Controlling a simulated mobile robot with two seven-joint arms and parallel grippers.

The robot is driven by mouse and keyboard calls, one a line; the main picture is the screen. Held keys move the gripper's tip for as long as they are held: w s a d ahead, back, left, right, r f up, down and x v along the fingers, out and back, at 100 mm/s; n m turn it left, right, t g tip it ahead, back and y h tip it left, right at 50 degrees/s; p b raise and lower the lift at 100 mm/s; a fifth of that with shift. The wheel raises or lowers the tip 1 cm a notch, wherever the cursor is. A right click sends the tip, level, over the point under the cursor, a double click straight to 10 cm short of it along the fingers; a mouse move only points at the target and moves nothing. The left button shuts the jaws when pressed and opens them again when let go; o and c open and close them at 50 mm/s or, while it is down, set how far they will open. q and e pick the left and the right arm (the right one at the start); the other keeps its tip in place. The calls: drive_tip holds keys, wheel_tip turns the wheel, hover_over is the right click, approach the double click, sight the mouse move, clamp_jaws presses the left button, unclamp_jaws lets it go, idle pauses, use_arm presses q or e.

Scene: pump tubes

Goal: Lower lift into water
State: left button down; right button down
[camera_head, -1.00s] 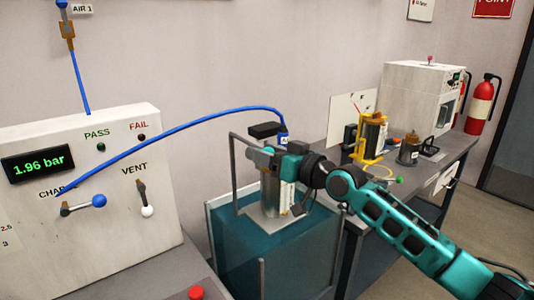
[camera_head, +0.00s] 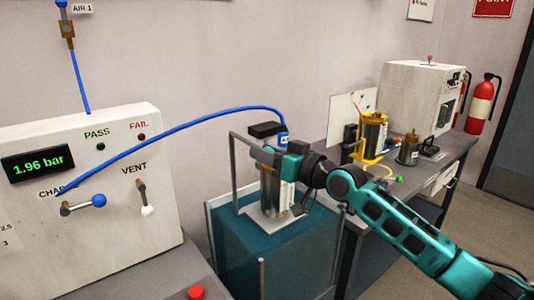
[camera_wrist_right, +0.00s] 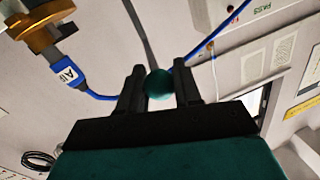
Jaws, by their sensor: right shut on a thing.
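The lift is a grey frame (camera_head: 236,165) with a light platform (camera_head: 268,219) over the glass-sided tank of teal water (camera_head: 285,262). A silver pump (camera_head: 270,192) stands upright on the platform, partly hidden by my arm. The platform looks to be near the water's top; I cannot tell whether it touches it. My right gripper (camera_head: 262,155) is at the upper part of the lift, in front of the pump. In the right wrist view, its two fingers are shut on a dark green ball knob (camera_wrist_right: 158,84). My left gripper is not in view.
A blue hose (camera_head: 190,135) arches from the test panel (camera_head: 100,225), reading 1.96 bar, to the pump's top. Right of the tank is a bench (camera_head: 440,160) with a yellow stand (camera_head: 372,155) and a white machine (camera_head: 410,95). A fire extinguisher (camera_head: 481,105) hangs behind.

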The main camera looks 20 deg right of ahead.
drive_tip(key=shift+f, duration=0.1)
